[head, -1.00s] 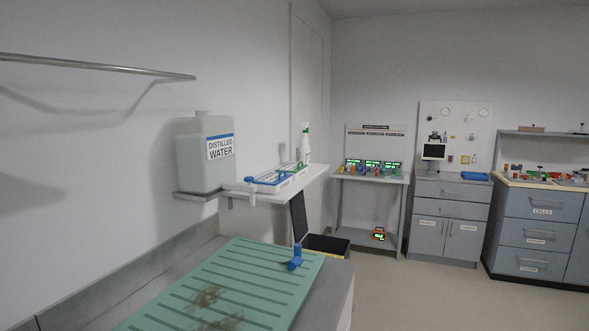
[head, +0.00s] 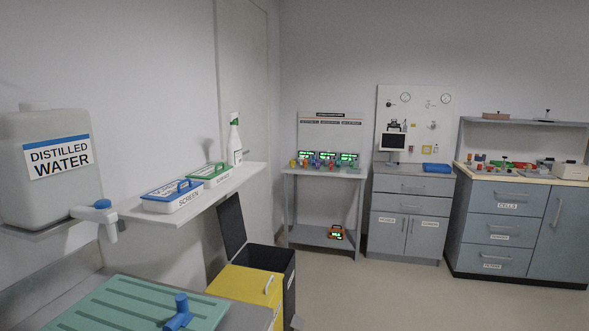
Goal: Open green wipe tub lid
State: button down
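The green wipe tub (head: 212,174) sits on the white wall shelf, with a green lid and handle on a white body. Its lid looks closed. A similar blue-lidded tub (head: 174,194), labelled SCREEN, stands just in front of it on the same shelf. The label on the green tub is too small to read. My gripper is not in view.
A distilled water container (head: 50,165) with a tap is at left. A green drain mat (head: 125,305) with a blue fitting (head: 179,312) lies below. A yellow bin (head: 245,288) and a dark bin stand under the shelf. Floor at right is clear.

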aim_at(211, 172)
jog(key=i+z, duration=0.3)
jog(key=i, duration=1.55)
